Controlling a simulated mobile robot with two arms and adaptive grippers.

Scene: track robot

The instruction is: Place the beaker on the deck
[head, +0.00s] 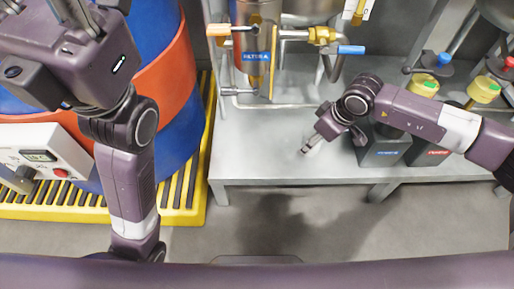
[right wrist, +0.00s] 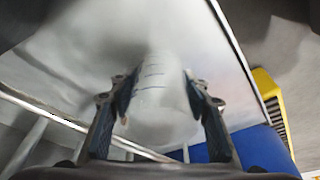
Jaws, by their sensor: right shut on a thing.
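The beaker (right wrist: 155,95) is clear with dark graduation lines. In the right wrist view it is between the two fingers of my right gripper (right wrist: 160,110), which is shut on it. In the head view my right gripper (head: 312,144) is over the front part of the grey metal deck (head: 265,155). The beaker is hardly visible there, and I cannot tell whether it touches the deck. My left gripper (head: 72,12) is at the top left, cut by the picture edge, away from the deck; its jaw opening is unclear.
A metal vessel with a blue label (head: 256,57), valves and pipes stands at the back of the deck. Dark containers (head: 384,148) stand right of my right gripper. A blue drum with an orange band (head: 168,75) stands left on a yellow grating (head: 190,200). The deck's front left is clear.

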